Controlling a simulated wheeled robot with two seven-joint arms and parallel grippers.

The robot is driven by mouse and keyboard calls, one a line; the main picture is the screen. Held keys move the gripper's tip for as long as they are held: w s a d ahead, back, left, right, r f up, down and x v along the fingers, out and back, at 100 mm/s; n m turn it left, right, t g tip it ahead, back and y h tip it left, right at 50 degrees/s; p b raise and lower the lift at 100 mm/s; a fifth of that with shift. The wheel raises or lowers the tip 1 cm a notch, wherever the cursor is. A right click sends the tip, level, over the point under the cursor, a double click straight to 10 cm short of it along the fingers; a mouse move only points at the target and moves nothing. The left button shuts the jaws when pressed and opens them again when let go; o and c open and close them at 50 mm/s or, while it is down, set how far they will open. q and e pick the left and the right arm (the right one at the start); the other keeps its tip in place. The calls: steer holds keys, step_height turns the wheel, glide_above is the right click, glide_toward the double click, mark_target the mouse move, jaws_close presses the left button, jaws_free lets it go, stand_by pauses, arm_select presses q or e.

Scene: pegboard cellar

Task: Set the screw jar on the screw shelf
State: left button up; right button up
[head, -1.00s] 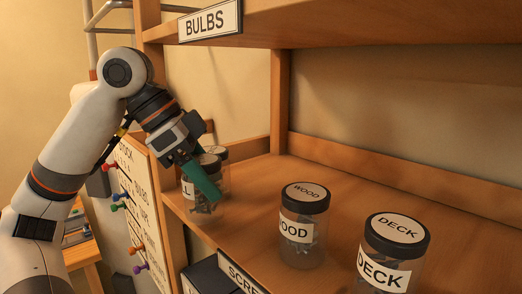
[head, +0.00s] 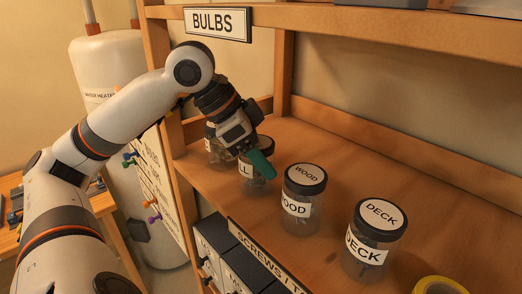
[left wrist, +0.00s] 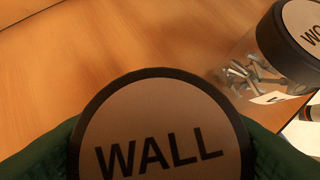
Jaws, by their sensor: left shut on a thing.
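The screw jar (head: 246,172) is a clear jar with a dark-rimmed lid. Its lid reads WALL in the left wrist view (left wrist: 155,140). My left gripper (head: 260,163) is shut on it from above, with green fingers on both sides of the lid. The jar is over the screw shelf (head: 330,150), between a rear jar and the WOOD jar. Its base is partly hidden, so I cannot tell whether it touches the boards. The shelf's front edge carries a SCREWS sign (head: 268,255). My right gripper is not in view.
The WOOD jar (head: 300,215) stands close to the right of the held jar. The DECK jar (head: 370,250) and a yellow roll (head: 438,286) are further right. Another jar (head: 214,150) stands at the left, near the post. The shelf behind the jars is bare.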

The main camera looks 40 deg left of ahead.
arm_select(q)
steer(key=shift+a, duration=0.1)
steer(key=shift+f, duration=0.1)
steer(key=shift+f, duration=0.15)
steer(key=o, duration=1.2)
